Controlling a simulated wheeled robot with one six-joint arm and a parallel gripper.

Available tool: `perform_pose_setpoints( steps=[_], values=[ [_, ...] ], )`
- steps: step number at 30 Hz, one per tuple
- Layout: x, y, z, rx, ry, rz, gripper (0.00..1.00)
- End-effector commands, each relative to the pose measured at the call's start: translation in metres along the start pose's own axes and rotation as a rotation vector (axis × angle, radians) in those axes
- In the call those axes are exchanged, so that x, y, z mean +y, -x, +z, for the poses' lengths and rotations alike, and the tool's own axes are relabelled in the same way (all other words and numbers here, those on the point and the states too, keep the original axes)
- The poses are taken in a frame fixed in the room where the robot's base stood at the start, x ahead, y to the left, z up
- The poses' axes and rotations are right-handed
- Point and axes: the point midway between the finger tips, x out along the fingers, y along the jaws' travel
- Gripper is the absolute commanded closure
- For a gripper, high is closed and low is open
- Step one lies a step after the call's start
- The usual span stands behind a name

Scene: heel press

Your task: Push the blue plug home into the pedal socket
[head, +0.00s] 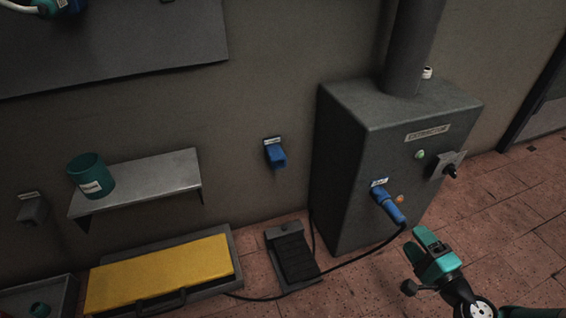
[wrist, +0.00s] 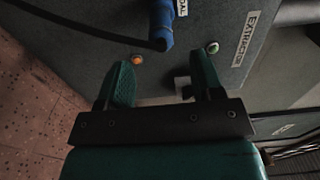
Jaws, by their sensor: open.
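The blue plug (head: 393,209) sits at the labelled pedal socket (head: 379,184) on the front of the grey extractor cabinet, pointing out and down, with a black cable from its end. I cannot tell how deep it sits. In the wrist view the plug (wrist: 164,24) is at the top, beyond the fingertips, beside a partly visible label ending "DAL". My teal gripper (head: 421,246) is open and empty, below and right of the plug and apart from it. In the wrist view the gripper's two fingers (wrist: 163,78) are spread with nothing between them.
An orange light (head: 399,198), a green light (head: 420,154) and a black-knobbed switch (head: 449,171) are on the cabinet (head: 345,180). A foot pedal (head: 292,257) and yellow-topped box (head: 160,275) stand on the floor. Another blue fitting (head: 276,155) is on the wall. Tiled floor right is clear.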

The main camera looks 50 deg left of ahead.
Motion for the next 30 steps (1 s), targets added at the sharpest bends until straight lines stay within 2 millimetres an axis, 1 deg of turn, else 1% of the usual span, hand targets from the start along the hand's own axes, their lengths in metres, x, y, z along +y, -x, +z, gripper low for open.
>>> perform_pose_setpoints(
  steps=[1, 4, 10, 17, 21, 24, 30],
  values=[
    [-0.009, 0.008, 0.000, 0.001, -0.003, 0.001, 0.39],
    [-0.010, 0.022, 0.001, 0.001, -0.001, -0.001, 0.39],
    [-0.009, 0.033, -0.002, 0.000, 0.001, -0.002, 0.39],
    [-0.009, 0.048, 0.001, 0.000, 0.000, -0.001, 0.39],
    [-0.006, 0.064, -0.001, 0.001, -0.001, -0.001, 0.39],
    [-0.004, 0.071, 0.000, -0.001, 0.001, -0.001, 0.39],
    [-0.001, 0.076, 0.000, -0.002, 0.002, -0.002, 0.39]
  ],
)
